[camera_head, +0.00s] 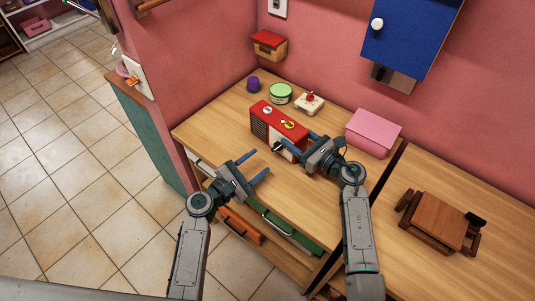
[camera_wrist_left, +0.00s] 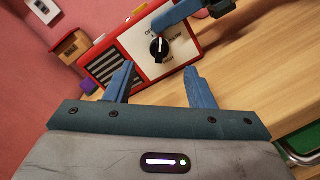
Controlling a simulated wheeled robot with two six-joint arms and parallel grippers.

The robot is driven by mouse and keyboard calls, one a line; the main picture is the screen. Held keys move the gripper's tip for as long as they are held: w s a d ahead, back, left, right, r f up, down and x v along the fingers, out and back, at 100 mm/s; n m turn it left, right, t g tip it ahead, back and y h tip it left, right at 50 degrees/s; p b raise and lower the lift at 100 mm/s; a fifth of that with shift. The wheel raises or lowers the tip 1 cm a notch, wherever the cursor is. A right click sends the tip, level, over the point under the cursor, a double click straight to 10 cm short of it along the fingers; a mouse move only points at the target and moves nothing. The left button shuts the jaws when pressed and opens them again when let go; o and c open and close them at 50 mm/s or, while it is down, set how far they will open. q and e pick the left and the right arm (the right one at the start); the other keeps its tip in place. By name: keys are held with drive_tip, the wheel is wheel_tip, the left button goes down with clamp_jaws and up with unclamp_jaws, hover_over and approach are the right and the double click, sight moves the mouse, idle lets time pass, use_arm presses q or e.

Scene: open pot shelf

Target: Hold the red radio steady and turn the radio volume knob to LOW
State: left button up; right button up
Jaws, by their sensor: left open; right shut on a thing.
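The red radio (camera_head: 262,126) stands on the wooden table, its pale front panel facing me. My right gripper (camera_head: 293,141) is shut on the radio's right end, with one blue finger across the front. In the left wrist view the radio (camera_wrist_left: 100,64) shows its dark speaker grille and a black volume knob (camera_wrist_left: 158,48). Labels surround the knob; one below it seems to read HIGH. A pale mark on the knob points roughly upward. My left gripper (camera_head: 257,164) is open and empty in front of the radio, apart from the knob.
Behind the radio stand a green-rimmed tin (camera_head: 281,93), a purple pot (camera_head: 253,84) and a white box with a red top (camera_head: 309,103). A pink box (camera_head: 373,132) is at right. Drawers with green (camera_head: 285,228) and orange (camera_head: 240,226) fronts lie below the table edge.

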sight(274, 150)
use_arm(q)
drive_tip(key=v, duration=0.4)
drive_tip(key=shift+s+a, duration=0.25)
drive_tip(key=shift+a, duration=0.05)
drive_tip(key=shift+s+a, duration=0.15)
drive_tip(key=shift+s, duration=0.1)
drive_tip(key=c, duration=0.4)
drive_tip(key=x, duration=1.1)
drive_tip(key=shift+w+d+r, duration=0.1)
drive_tip(key=shift+d+r, duration=0.1)
